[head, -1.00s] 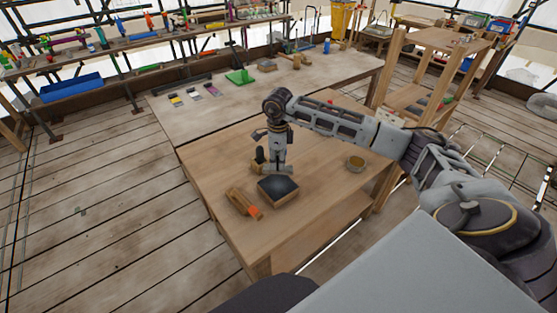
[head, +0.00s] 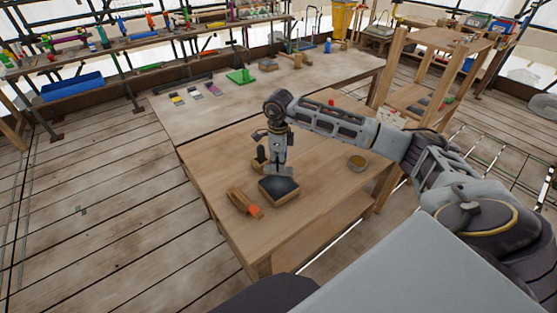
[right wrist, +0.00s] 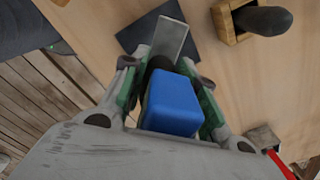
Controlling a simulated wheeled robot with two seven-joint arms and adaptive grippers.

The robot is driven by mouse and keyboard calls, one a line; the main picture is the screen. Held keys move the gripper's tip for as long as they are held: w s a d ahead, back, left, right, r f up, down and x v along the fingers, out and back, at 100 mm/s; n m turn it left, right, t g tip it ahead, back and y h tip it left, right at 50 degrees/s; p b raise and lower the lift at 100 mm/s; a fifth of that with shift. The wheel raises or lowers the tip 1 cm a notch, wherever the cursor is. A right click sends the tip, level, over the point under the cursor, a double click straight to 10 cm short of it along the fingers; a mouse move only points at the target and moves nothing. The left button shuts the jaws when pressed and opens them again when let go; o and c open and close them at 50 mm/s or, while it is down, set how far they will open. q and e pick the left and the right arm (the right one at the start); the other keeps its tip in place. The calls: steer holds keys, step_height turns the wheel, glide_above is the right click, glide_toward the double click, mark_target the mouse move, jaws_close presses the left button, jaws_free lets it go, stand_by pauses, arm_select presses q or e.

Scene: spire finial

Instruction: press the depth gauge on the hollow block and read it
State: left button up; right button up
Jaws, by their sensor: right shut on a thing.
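My right gripper (head: 278,168) points down over the wooden bench and is shut on a blue-bodied tool (right wrist: 172,104), apparently the depth gauge. A flat grey metal piece (right wrist: 171,38) extends beyond the blue body in the right wrist view. It overlaps a dark square surface there. In the head view the gripper is just above and behind a dark-topped wooden block (head: 279,188); I cannot tell whether they touch. A wooden holder (right wrist: 232,30) with a dark rounded knob stands beside. I cannot tell which is the hollow block. No gauge reading is legible. My left gripper is not in view.
A wooden piece with an orange end (head: 244,203) lies left of the dark-topped block. A pale table (head: 210,118) with several items stands behind.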

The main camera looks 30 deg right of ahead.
mark_target(279, 174)
steer(key=shift+f+b, duration=0.9)
steer(key=shift+f, duration=1.05)
steer(key=shift+f+b, duration=1.2)
steer(key=shift+f, duration=0.35)
stand_by(1.7)
steer(key=shift+r, duration=0.1)
steer(key=shift+r+p, duration=1.3)
steer(key=shift+r, duration=1.2)
steer(key=shift+f, duration=0.2)
